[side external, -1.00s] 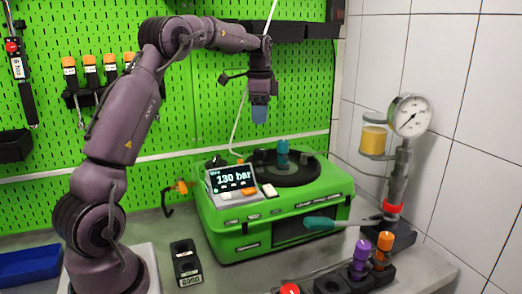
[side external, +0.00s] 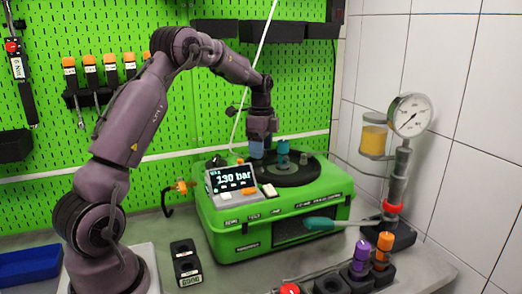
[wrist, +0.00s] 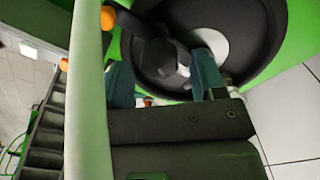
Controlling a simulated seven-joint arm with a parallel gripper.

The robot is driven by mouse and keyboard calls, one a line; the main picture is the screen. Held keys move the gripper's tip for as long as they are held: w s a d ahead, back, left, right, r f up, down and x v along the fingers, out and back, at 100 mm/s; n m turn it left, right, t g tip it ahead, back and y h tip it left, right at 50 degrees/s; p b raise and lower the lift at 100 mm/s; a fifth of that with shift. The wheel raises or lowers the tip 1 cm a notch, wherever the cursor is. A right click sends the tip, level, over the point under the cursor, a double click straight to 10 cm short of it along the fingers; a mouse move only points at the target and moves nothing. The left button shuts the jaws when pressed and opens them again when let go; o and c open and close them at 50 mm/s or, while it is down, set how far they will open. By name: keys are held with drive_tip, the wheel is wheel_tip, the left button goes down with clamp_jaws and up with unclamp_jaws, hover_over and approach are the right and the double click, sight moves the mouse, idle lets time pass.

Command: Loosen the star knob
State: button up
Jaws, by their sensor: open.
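A dark, lobed knob, which looks like the star knob (wrist: 163,58), shows in the wrist view on a round black plate (wrist: 255,45). My gripper (wrist: 163,78) is open, with one blue finger to each side of the knob's near part. I cannot tell whether the fingers touch it. In the side view my gripper (side external: 257,151) points down just above the left part of the black plate (side external: 297,176) on the green case (side external: 275,222). The knob is mostly hidden behind the fingers there.
A teal part (side external: 282,154) stands on the plate close to the right of my gripper. A display (side external: 231,180) reading 130 bar sits at the front left. A pale hose (wrist: 88,90) crosses the wrist view. A gauge (side external: 410,115) stands at the right.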

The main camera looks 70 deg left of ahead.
drive_tip(key=shift+f, duration=0.6)
drive_tip(key=c, duration=0.9)
